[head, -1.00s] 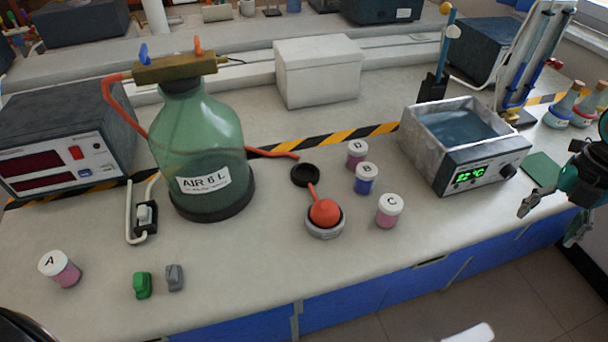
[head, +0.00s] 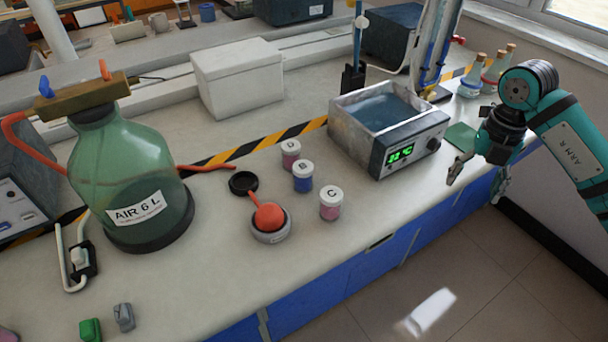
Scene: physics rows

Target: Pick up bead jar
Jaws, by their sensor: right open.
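Several small white-lidded jars stand upright on the bench. Jar D (head: 291,154) has pink contents, jar B (head: 302,176) blue and jar C (head: 331,203) pink; they form a loose group in the middle. A sliver of a pink jar (head: 7,335) shows at the bottom left corner. My right gripper (head: 474,187) is open and empty, past the bench's front edge at the right, well to the right of jar C. My left gripper is out of view.
A water bath (head: 388,125) with a green display stands between the jars and my right gripper. A red bulb in a grey dish (head: 270,222) and a black ring (head: 243,183) lie left of the jars. A large green bottle (head: 125,185) stands further left. The bench before jar C is clear.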

